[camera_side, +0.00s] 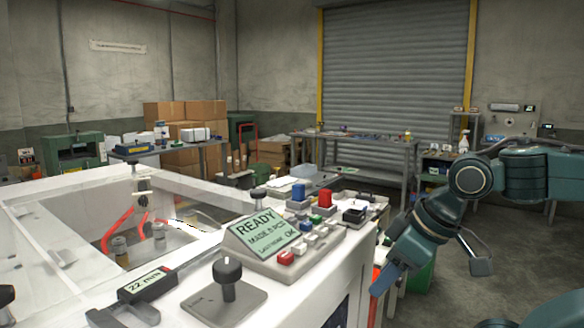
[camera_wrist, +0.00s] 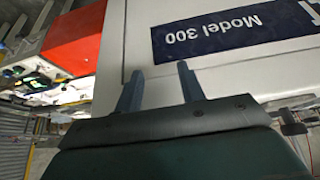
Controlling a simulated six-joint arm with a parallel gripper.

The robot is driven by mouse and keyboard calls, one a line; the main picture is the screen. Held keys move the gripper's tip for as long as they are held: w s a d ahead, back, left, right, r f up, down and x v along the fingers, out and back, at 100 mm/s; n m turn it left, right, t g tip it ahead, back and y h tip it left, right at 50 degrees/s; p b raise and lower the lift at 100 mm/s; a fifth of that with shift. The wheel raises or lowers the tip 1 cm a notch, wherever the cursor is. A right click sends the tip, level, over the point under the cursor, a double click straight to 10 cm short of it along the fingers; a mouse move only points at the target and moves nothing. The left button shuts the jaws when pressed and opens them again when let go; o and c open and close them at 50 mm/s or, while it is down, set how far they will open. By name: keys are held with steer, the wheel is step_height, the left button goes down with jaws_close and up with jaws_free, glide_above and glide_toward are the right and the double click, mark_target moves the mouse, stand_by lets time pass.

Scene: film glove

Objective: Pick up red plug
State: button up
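My gripper (camera_side: 383,282) points down at the right of the white machine, lower than the panel top and apart from the red block. In the wrist view my gripper (camera_wrist: 160,82) has its two fingers spread with nothing between them. They face the machine's pale side with its dark "Model 300" label (camera_wrist: 235,30). A large red object (camera_wrist: 75,42) shows at upper left there.
The white machine (camera_side: 195,190) fills the left and centre, with red hoses (camera_side: 118,230) in its well. A black knob (camera_side: 228,278) and a "22 mm" gauge (camera_side: 145,285) sit at the front. A green bin (camera_side: 422,275) stands behind my gripper. Floor at right is open.

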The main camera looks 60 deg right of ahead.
steer(key=shift+o, duration=0.3)
step_height(320, 180, up, 22)
steer(key=m+g, duration=0.6)
steer(key=m, duration=1.2)
glide_above(325, 190)
steer(key=shift+s+r, duration=0.1)
steer(key=shift+r, duration=0.1)
steer(key=shift+f, duration=0.15)
steer(key=shift+f, duration=4.15)
steer(key=shift+a+f, duration=0.1)
steer(key=shift+f, duration=2.55)
